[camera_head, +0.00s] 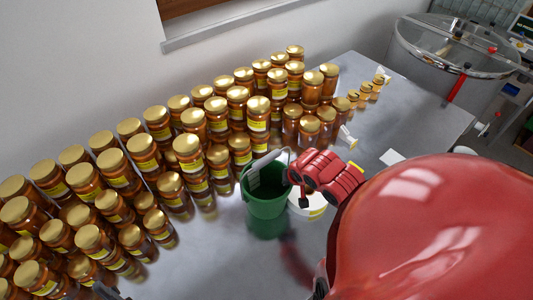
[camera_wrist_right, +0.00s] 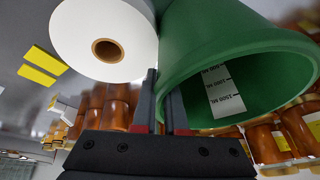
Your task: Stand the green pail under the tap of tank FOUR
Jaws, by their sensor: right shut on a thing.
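A steel tank (camera_head: 440,65) with a red lever (camera_head: 457,88) stands at the upper right. No number on it is readable. A dark part at the bottom left may be my left gripper.
Stacked honey jars (camera_head: 190,150) with gold lids fill the bench's left and back, close to the pail. A white roll (camera_wrist_right: 95,35) is beside the pail. Small jars (camera_head: 365,90) and a white card (camera_head: 392,157) lie toward the bench's right end.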

